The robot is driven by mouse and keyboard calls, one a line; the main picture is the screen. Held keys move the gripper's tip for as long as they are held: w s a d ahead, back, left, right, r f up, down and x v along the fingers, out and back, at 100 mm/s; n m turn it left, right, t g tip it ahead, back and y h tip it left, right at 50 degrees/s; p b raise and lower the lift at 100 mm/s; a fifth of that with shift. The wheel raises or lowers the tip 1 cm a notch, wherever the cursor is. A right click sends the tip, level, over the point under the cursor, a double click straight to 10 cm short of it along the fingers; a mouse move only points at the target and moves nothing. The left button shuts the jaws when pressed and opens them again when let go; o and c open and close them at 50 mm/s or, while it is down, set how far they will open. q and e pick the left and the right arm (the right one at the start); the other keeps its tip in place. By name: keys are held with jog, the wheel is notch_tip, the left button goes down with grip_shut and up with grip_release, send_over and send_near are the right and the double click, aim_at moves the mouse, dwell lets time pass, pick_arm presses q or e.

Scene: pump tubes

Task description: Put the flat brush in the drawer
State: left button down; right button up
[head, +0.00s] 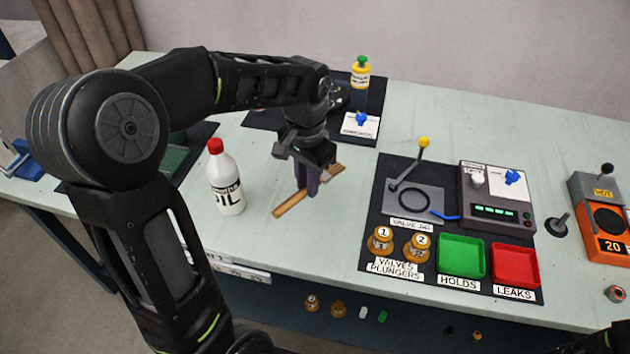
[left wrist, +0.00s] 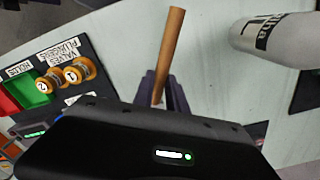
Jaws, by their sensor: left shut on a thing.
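The flat brush (head: 290,205) shows as a long tan wooden strip, held slantwise at the table's front half. My left gripper (head: 312,190) points down and is shut around its middle. In the left wrist view the brush's wooden handle (left wrist: 171,45) sticks out from between the purple-grey fingers (left wrist: 164,92); its other end is hidden by the gripper body. I cannot tell whether the brush touches the table. A pale labelled strip (head: 243,272) at the table's front edge may be the drawer front; my left arm partly hides it, and no drawer interior shows. My right gripper is not in view.
A white oil bottle (head: 227,188) with red cap stands just left of the brush. To the right, a dark mat holds a valve jig (head: 413,202), two plungers (head: 380,240), a green tray (head: 462,238) and a red tray (head: 515,250).

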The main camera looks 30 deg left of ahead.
pick_arm(q)
jog(key=w+d+f, duration=0.1)
jog(key=w+d, duration=0.2)
jog(key=d, duration=0.1)
jog(key=w+d+f+n, duration=0.1)
jog(key=w+d, duration=0.2)
jog(key=d, duration=0.1)
jog(key=w+d+f+n, duration=0.1)
jog(key=w+d+f, duration=0.1)
jog(key=w+d, duration=0.2)
jog(key=shift+s, duration=0.1)
